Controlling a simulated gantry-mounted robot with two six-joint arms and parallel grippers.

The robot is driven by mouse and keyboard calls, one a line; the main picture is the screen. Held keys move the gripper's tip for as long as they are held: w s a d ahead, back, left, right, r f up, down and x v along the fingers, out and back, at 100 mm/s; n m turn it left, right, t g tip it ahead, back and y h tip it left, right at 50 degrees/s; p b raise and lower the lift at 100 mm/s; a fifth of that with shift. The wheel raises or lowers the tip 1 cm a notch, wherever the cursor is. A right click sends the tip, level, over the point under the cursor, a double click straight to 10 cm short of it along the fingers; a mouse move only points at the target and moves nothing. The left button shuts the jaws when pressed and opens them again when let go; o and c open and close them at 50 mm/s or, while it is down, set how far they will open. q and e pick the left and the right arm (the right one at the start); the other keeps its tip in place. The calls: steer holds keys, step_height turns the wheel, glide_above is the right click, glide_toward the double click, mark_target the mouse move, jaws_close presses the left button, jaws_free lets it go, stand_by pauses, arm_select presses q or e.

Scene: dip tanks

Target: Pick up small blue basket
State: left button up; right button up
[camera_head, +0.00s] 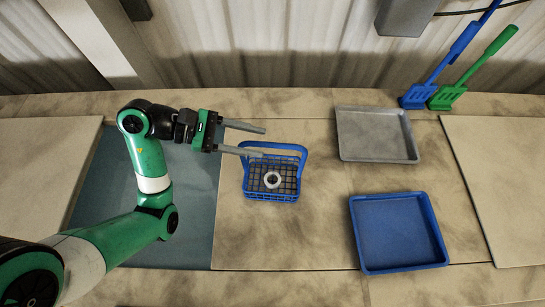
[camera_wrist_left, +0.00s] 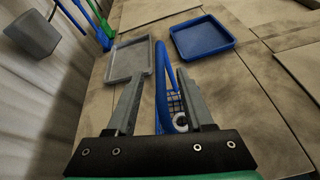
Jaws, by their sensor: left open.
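The small blue basket (camera_head: 271,177) stands on the stone counter near the middle of the head view, its handle raised at the back. I cannot tell whether a finger touches the handle. My right gripper is not in view.
A grey tray (camera_head: 376,135) and a blue tray (camera_head: 398,232) lie to the right of the basket. A tank with blue-grey liquid (camera_head: 192,200) lies under my left arm. The counter in front of the basket is clear.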

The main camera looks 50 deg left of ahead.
mark_target(266, 144)
arm_select(q)
steer(key=p+x, duration=0.1)
steer(key=x, duration=0.4)
steer(key=shift+f, duration=0.1)
jaws_close()
stand_by(1.2)
